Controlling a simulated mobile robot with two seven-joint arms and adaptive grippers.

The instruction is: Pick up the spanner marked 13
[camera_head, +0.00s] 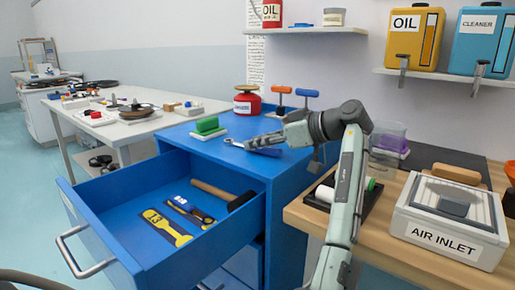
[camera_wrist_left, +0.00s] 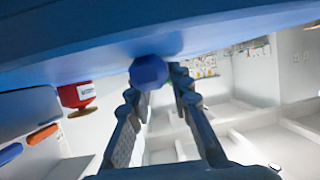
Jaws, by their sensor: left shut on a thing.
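My left gripper (camera_head: 262,141) is just over the blue cabinet top and shut on a spanner with blue on it (camera_head: 266,152). In the left wrist view, a blue rounded end (camera_wrist_left: 149,72) shows between the finger ends of my left gripper (camera_wrist_left: 155,82). I cannot read a number on the held piece. My right gripper is not in view.
The drawer also holds a hammer (camera_head: 213,191) and a blue-and-dark tool (camera_head: 190,211). An air inlet box (camera_head: 447,222) sits on the wooden bench at right.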

